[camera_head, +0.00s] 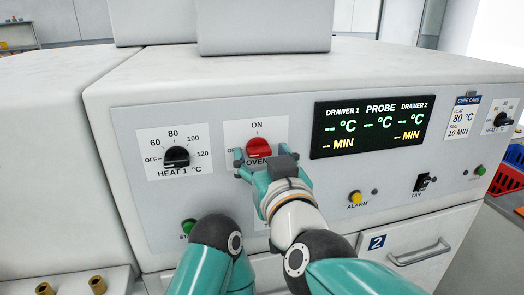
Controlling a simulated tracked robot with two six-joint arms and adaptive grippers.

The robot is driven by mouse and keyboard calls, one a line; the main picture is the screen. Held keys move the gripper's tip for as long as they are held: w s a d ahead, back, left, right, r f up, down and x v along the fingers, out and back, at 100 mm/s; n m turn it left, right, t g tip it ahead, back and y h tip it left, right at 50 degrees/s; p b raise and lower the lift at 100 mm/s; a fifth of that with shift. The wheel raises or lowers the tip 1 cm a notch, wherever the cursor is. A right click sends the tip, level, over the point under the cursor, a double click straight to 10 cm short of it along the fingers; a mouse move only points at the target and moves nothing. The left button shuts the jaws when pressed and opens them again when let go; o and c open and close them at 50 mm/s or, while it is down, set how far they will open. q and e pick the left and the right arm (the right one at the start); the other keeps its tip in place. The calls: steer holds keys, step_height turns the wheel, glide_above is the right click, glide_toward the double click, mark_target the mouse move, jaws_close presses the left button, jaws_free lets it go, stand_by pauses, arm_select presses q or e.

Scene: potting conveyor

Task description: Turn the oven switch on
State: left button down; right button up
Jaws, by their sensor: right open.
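The oven switch is a red rotary knob (259,147) on a white label plate (271,127) on the front panel. "ON" is printed above it; the "OFF" mark at its left is partly covered. My right gripper (264,158) is at the knob, open, with one finger at the knob's lower left and the other at its right. The gripper hides the lower part of the knob and most of the "OVEN" label. I cannot tell whether the fingers touch the knob or which way it points. My left gripper is not in view.
The black HEAT 1 knob (176,156) is left of the switch, and a dark display (371,126) is to its right. A green button (188,227), a yellow alarm button (355,197) and a fan switch (422,183) sit lower. A drawer handle (420,252) sticks out below.

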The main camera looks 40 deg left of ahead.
steer(key=shift+w+a, duration=0.35)
steer(key=shift+a, duration=0.05)
steer(key=c, duration=1.1)
steer(key=shift+c, duration=0.2)
